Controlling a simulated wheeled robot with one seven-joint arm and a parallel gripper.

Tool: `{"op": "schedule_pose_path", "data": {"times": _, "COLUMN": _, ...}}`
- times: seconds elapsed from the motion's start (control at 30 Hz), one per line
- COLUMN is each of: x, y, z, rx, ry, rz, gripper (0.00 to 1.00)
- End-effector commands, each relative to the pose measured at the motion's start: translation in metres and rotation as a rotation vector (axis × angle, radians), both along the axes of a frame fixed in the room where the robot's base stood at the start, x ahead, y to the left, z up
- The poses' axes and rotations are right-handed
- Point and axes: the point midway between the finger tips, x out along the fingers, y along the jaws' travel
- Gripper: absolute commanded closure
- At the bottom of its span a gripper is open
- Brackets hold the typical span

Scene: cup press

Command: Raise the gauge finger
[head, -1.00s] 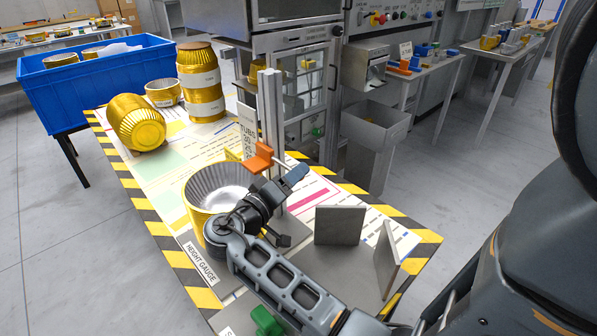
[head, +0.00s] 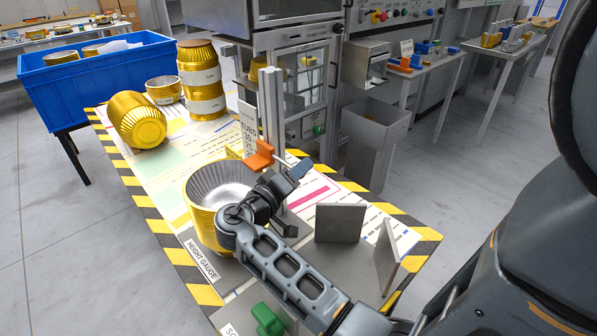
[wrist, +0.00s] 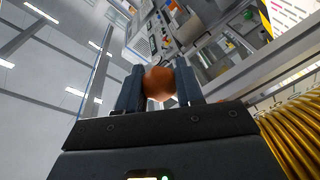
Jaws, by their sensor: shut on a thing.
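The height gauge has an upright grey metal post (head: 271,115) on the table. The orange gauge finger (head: 259,154) sits low on this post, above the back rim of a gold cup stack (head: 203,215) with a silver inside. My gripper (head: 298,172) is at the right of the gauge finger, by the post. In the wrist view, a rounded orange part (wrist: 159,83) lies between the two dark blue fingertips, and my gripper is shut on it. The gold ribbed side of the cups (wrist: 292,140) shows at lower right there. My wrist hides part of the cup rim.
Two grey plates (head: 340,223) stand upright at the table's right. A green block (head: 268,318) is at the front. A glass-doored press (head: 305,80) stands behind.

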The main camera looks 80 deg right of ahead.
Motion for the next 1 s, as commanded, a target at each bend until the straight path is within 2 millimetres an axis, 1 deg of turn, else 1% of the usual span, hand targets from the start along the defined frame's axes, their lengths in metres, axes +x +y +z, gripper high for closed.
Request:
{"op": "schedule_pose_path", "data": {"times": 0.03, "x": 0.000, "y": 0.000, "z": 0.000, "rx": 0.000, "ry": -0.001, "rz": 0.000, "gripper": 0.89}}
{"op": "schedule_pose_path", "data": {"times": 0.13, "x": 0.000, "y": 0.000, "z": 0.000, "rx": 0.000, "ry": -0.001, "rz": 0.000, "gripper": 0.99}}
{"op": "schedule_pose_path", "data": {"times": 0.17, "x": 0.000, "y": 0.000, "z": 0.000, "rx": 0.000, "ry": -0.001, "rz": 0.000, "gripper": 1.00}}
{"op": "schedule_pose_path", "data": {"times": 0.37, "x": 0.000, "y": 0.000, "z": 0.000, "rx": -0.001, "ry": -0.002, "rz": 0.000, "gripper": 1.00}}
{"op": "schedule_pose_path", "data": {"times": 0.47, "x": 0.000, "y": 0.000, "z": 0.005, "rx": -0.001, "ry": -0.003, "rz": 0.000, "gripper": 1.00}}
{"op": "schedule_pose_path", "data": {"times": 0.57, "x": 0.001, "y": 0.000, "z": 0.022, "rx": -0.002, "ry": -0.004, "rz": 0.001, "gripper": 1.00}}
{"op": "schedule_pose_path", "data": {"times": 0.9, "x": 0.001, "y": 0.000, "z": 0.103, "rx": -0.004, "ry": -0.007, "rz": 0.000, "gripper": 1.00}}
{"op": "schedule_pose_path", "data": {"times": 1.0, "x": 0.001, "y": 0.000, "z": 0.123, "rx": -0.004, "ry": -0.006, "rz": 0.001, "gripper": 1.00}}
